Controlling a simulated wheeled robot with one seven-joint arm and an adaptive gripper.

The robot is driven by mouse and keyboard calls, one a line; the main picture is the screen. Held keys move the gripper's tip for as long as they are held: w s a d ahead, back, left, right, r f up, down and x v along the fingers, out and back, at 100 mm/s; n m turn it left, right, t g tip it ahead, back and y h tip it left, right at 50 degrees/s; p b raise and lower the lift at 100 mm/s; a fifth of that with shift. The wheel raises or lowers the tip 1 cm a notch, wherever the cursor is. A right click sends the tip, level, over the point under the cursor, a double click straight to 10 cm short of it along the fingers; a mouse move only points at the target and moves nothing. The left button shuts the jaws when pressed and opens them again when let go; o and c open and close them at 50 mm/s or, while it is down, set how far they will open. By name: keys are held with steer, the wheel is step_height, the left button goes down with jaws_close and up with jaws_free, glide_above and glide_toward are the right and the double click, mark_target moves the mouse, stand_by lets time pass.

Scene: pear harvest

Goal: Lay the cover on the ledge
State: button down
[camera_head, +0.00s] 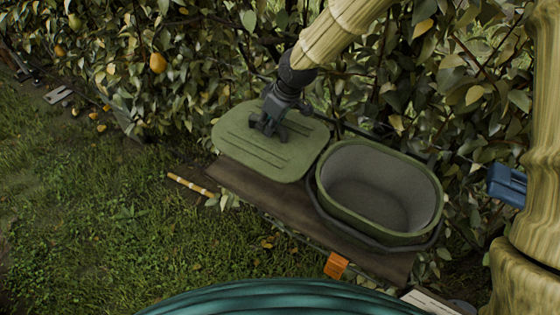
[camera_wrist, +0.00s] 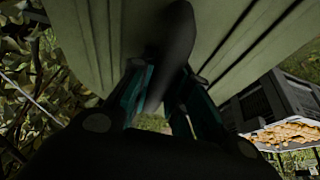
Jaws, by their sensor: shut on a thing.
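The green cover (camera_head: 270,148) is a flat, ribbed lid with rounded corners. In the head view it is at the left part of the brown ledge (camera_head: 240,188), beside the open green bin. My gripper (camera_head: 268,124) is above it and shut on its handle, which is mostly hidden by the fingers. In the wrist view the cover's ribbed face (camera_wrist: 240,35) fills the top, and my fingers (camera_wrist: 160,95) close around the dark handle. I cannot tell whether the cover touches the ledge.
The open, empty-looking green bin (camera_head: 380,190) stands on the right of the ledge in a dark ring. A leafy hedge (camera_head: 190,70) with pears (camera_head: 157,63) is behind. A striped stick (camera_head: 190,185) lies left of the ledge. Grass (camera_head: 90,220) is open at left.

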mark_target(286, 130)
step_height(286, 130, down, 13)
steer(key=shift+f+p, duration=0.2)
steer(key=shift+p, duration=0.5)
steer(key=shift+f, duration=0.15)
steer(key=c, duration=1.3)
jaws_free()
steer(key=shift+c, duration=0.2)
steer(key=b+v, duration=0.1)
steer(key=v, duration=1.1)
steer(key=shift+r, duration=0.2)
steer(key=shift+w+a, duration=0.1)
